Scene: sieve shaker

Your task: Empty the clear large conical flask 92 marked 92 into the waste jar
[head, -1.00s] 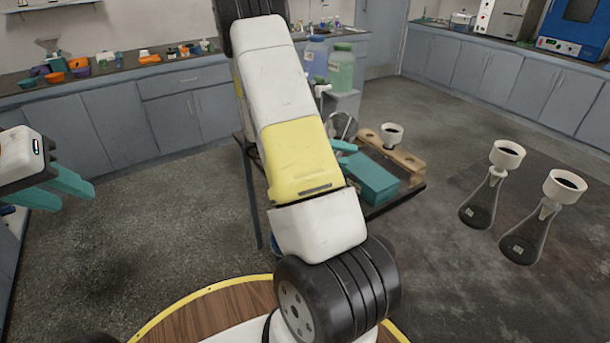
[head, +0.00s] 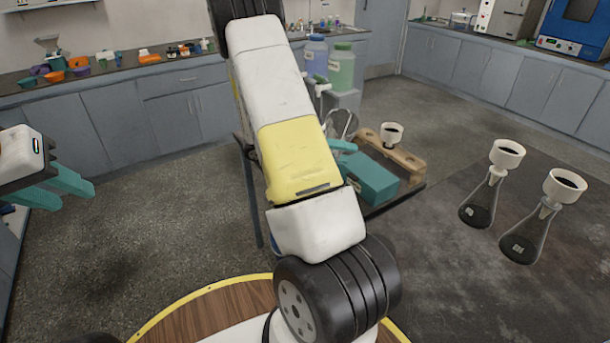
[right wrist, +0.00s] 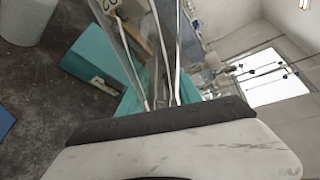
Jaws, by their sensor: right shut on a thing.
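A clear glass vessel (head: 342,124), which looks like the conical flask, shows just beyond my right arm in the head view. It shows close up as clear glass (right wrist: 150,42) in the right wrist view. My right gripper (head: 362,162) has teal fingers, partly hidden by my arm, and is shut on this glass. No 92 mark is readable. My left gripper (head: 66,184) is at the far left, its two teal fingers apart and empty. I cannot identify the waste jar with certainty.
A wooden rack (head: 406,160) with a white cup (head: 392,132) stands on a dark table beside my right gripper. Two funnel-topped flasks (head: 481,205) (head: 527,240) are at the right. A blue jar (head: 316,58) and a green jar (head: 342,70) stand behind. Open floor lies at left.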

